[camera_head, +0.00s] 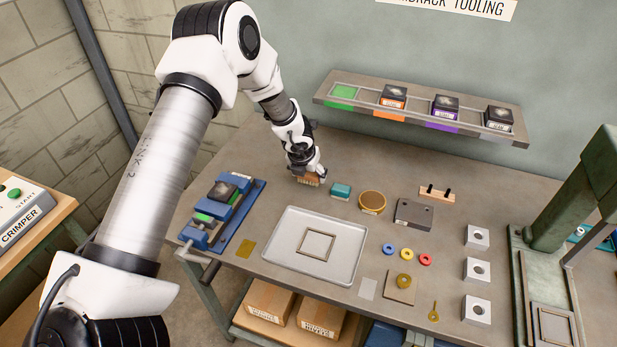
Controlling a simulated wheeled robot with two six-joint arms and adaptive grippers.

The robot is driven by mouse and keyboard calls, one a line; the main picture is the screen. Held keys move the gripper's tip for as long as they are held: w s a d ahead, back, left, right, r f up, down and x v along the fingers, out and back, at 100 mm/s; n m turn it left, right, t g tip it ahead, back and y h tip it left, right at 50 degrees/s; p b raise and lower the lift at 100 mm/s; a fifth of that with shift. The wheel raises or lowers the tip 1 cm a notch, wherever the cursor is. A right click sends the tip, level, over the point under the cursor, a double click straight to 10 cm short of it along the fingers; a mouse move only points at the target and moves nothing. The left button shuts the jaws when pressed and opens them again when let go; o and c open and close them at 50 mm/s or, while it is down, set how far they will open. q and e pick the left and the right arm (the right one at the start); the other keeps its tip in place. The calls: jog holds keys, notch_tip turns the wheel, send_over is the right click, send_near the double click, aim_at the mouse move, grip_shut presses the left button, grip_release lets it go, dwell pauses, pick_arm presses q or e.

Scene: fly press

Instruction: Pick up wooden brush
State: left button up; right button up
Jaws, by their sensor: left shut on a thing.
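The wooden brush (309,180) is at the back left of the bench, behind the grey tray. Its tan body and bristles show just below my left gripper (308,171), which points down and is shut on it. The fingers hide the top of the brush. I cannot tell whether the bristles touch the bench top. My right gripper does not show.
A teal block (341,190) and a round tan tin (372,201) stand just right of the brush. A grey tray (285,258) lies in front, and a blue vise (222,212) is at left. A shelf (420,108) hangs behind. A green press (570,205) stands at right.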

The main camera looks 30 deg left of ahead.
pick_arm(q)
jog(key=s+b, duration=0.2)
jog(key=b, duration=0.1)
jog(key=s+d+b, duration=0.1)
jog(key=s+b, duration=0.1)
jog(key=b, duration=0.1)
jog(key=s+b, duration=0.2)
jog(key=b, duration=0.1)
jog(key=shift+s+d+r, duration=0.1)
jog(key=shift+s+d, duration=0.25)
jog(key=s+b, duration=0.1)
jog(key=s, duration=0.1)
jog(key=s+d+r+b, duration=0.1)
jog(key=s, duration=0.2)
jog(key=s+d+r+b, duration=0.1)
jog(key=s, duration=0.2)
jog(key=shift+s+b, duration=0.1)
jog(key=shift+b, duration=0.3)
jog(key=shift+s+r, duration=0.2)
jog(key=shift+s, duration=0.25)
jog(key=shift+w, duration=0.1)
jog(key=shift+o, duration=1.1)
jog(key=shift+d, duration=0.1)
